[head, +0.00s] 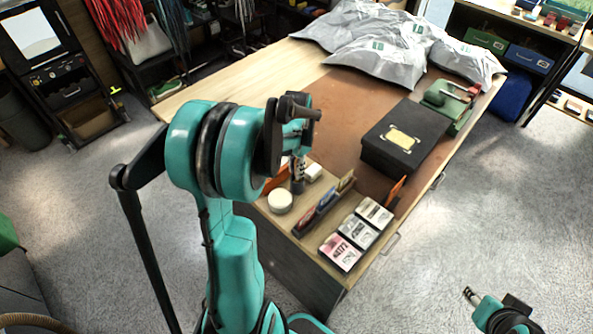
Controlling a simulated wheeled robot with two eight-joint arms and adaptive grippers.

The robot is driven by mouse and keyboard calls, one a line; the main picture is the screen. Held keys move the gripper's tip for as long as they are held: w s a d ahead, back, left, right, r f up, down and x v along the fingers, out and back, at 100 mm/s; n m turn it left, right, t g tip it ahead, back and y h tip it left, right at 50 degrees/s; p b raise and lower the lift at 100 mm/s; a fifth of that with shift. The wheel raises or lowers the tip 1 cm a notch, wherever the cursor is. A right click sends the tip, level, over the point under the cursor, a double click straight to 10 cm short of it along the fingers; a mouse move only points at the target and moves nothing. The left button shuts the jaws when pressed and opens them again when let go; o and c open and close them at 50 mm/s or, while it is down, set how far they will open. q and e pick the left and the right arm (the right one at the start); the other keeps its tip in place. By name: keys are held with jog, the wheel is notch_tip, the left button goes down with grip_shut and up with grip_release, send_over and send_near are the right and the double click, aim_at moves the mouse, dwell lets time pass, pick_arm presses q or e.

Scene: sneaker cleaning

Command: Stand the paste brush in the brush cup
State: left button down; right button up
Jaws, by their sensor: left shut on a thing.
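My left gripper (297,150) points down over the near left part of the table. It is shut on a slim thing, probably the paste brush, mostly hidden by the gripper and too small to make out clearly. Below the fingers a small dark upright shape (297,186), possibly the brush cup, stands on the wooden end of the table. I cannot tell whether the held thing is inside it or above it. My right gripper (470,295) shows small at the bottom right, away from the table; its finger state is unclear.
A round white tin (280,202) and a white block (313,172) are close to the dark shape. A divider with cards (322,207) and several labelled packs (358,232) lie to the right. A black box (405,138) and grey bags (378,58) are farther back.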

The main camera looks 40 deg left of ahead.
pick_arm(q)
jog(key=shift+w+f, duration=0.1)
jog(key=shift+f, duration=0.15)
jog(key=c, duration=1.8)
grip_release()
jog(key=shift+f, duration=0.2)
jog(key=shift+c, duration=0.2)
jog(key=o, duration=0.4)
jog(key=shift+r, duration=0.2)
